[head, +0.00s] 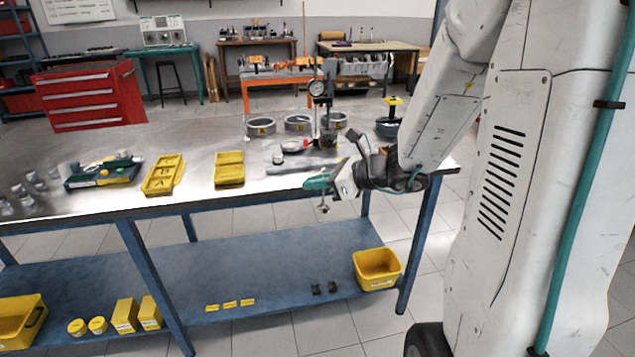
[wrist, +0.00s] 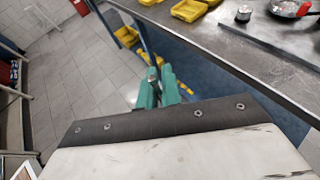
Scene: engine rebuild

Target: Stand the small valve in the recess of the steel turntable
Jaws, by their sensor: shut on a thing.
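My gripper (head: 322,183) is in front of the workbench's near edge, at the right part of the bench and about level with its top. Its teal fingers (wrist: 157,92) are shut on the small valve (head: 323,209). The valve hangs below the fingers in the head view, with its small disc-like end down. In the wrist view only a small grey piece of the valve (wrist: 153,74) shows between the fingers. I cannot pick out the steel turntable or its recess with certainty in either view.
The steel-topped workbench (head: 110,195) holds yellow trays (head: 163,175), grey round containers (head: 260,127) and a dial gauge stand (head: 318,90). A red-handled part (wrist: 305,9) lies near small metal parts. A blue lower shelf (head: 270,265) carries yellow bins (head: 377,268).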

